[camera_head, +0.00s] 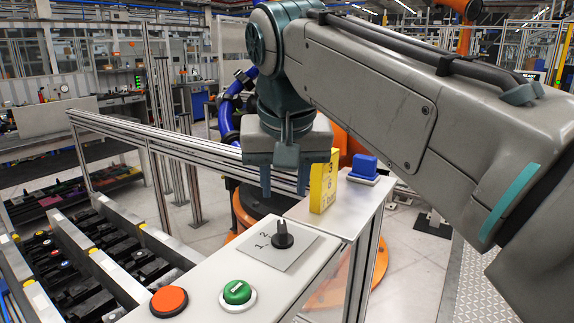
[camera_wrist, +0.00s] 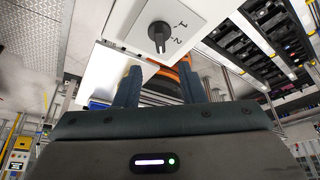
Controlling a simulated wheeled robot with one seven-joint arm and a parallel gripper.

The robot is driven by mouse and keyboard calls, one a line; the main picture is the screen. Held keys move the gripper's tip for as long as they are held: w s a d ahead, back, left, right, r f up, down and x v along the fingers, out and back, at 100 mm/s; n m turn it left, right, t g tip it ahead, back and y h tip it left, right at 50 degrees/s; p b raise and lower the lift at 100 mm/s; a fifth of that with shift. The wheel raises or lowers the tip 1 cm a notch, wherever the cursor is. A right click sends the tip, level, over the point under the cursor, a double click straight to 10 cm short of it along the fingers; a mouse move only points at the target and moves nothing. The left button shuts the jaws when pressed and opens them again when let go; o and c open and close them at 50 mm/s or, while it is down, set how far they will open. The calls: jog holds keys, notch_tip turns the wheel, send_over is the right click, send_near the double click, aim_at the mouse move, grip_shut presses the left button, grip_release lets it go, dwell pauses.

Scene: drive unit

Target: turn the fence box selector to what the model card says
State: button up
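The fence box selector is a black knob (camera_head: 283,237) on a grey plate (camera_head: 275,252) marked 1 and 2, on top of the pale box. The knob also shows in the wrist view (camera_wrist: 159,36), near the top; I cannot tell surely which mark it points to. My gripper (camera_head: 285,184) is open and empty, its two fingers apart, above and behind the knob in the head view. In the wrist view the fingers (camera_wrist: 162,86) are below the knob and apart from it.
A metal rail (camera_head: 180,148) runs behind left, with an orange and blue robot beyond.

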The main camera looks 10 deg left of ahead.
jog(key=shift+v, duration=1.45)
